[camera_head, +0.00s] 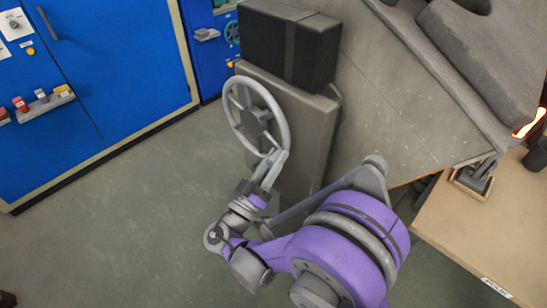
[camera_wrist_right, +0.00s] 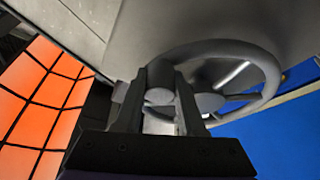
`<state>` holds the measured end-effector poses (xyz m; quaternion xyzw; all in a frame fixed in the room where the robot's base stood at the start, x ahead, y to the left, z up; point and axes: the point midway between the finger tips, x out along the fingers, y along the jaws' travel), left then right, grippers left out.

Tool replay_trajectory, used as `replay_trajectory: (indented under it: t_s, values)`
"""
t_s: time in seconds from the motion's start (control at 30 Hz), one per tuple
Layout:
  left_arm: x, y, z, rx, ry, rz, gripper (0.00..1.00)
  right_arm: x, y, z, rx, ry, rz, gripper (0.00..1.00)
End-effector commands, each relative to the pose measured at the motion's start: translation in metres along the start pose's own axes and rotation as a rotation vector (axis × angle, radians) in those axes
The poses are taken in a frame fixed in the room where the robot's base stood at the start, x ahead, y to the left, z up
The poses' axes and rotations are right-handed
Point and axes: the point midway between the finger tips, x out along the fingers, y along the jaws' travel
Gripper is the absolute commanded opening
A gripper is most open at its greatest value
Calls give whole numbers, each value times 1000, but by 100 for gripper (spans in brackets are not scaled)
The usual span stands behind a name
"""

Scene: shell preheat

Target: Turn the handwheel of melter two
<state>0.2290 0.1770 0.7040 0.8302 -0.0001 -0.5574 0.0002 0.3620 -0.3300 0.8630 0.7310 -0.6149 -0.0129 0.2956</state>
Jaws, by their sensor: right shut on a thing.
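The handwheel (camera_head: 235,112) is a grey spoked wheel on the side of a grey gearbox-like housing (camera_head: 308,135) of the melter (camera_head: 385,95). My right gripper (camera_head: 272,165) is at the lower rim of the wheel and shut on it. In the right wrist view the wheel (camera_wrist_right: 272,65) fills the upper right, and the fingers of my right gripper (camera_wrist_right: 172,95) stand on both sides of a grey round part of it. The fingers hide part of the rim and hub. My left gripper is not in view.
Blue cabinets (camera_head: 110,60) with small switches stand at the left and back. A tan table (camera_head: 500,220) stands at the right. A glowing orange grid (camera_wrist_right: 40,100) shows at the left of the right wrist view. The floor (camera_head: 120,230) left of the wheel is clear.

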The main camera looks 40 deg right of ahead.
Motion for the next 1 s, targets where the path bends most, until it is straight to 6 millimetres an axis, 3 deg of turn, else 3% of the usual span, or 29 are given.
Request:
replay_trajectory:
  t_s: [0.3, 0.9, 0.93, 1.0]
  values:
    - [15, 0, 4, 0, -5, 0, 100, -4, -12, 13, 125, -8, 54, 0]
    - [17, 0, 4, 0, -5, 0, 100, -5, -15, 14, 156, -8, 66, 0]
    - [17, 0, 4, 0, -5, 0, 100, -5, -15, 14, 156, -8, 66, 44]
    - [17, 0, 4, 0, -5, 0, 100, -5, -15, 14, 156, -8, 65, 57]
